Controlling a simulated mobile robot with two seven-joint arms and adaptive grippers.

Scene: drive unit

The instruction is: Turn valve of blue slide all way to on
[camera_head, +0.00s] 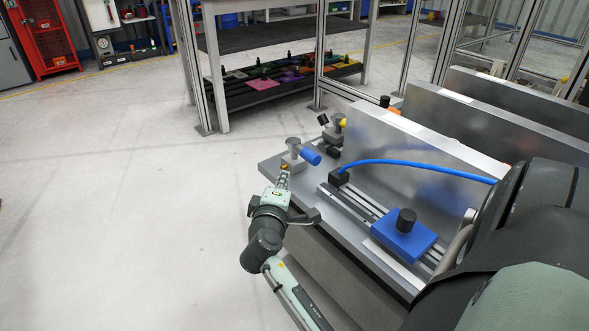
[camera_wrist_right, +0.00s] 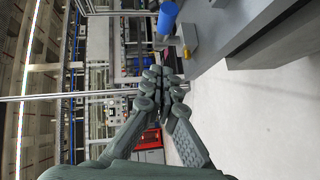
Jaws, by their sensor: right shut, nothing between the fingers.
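The blue slide (camera_head: 400,240) is a blue block with a black knob, sitting on a rail on the grey bench plate. The valve with a blue handle (camera_head: 310,156) stands near the plate's left end, its metal body (camera_head: 292,162) beside the handle. In the right wrist view the blue handle (camera_wrist_right: 168,17) shows at the top, with a brass fitting (camera_wrist_right: 185,53) below it. My right gripper (camera_head: 283,179) is shut and empty just in front of the valve body; I cannot tell whether it touches. Its closed fingertips show in the right wrist view (camera_wrist_right: 165,76). My left gripper is not in view.
A blue hose (camera_head: 420,165) arches from a black block (camera_head: 339,177) at the rail's end towards the right. Another valve with a yellow handle (camera_head: 343,122) stands behind. Tall metal panels (camera_head: 420,150) flank the rail. The floor left of the bench is clear.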

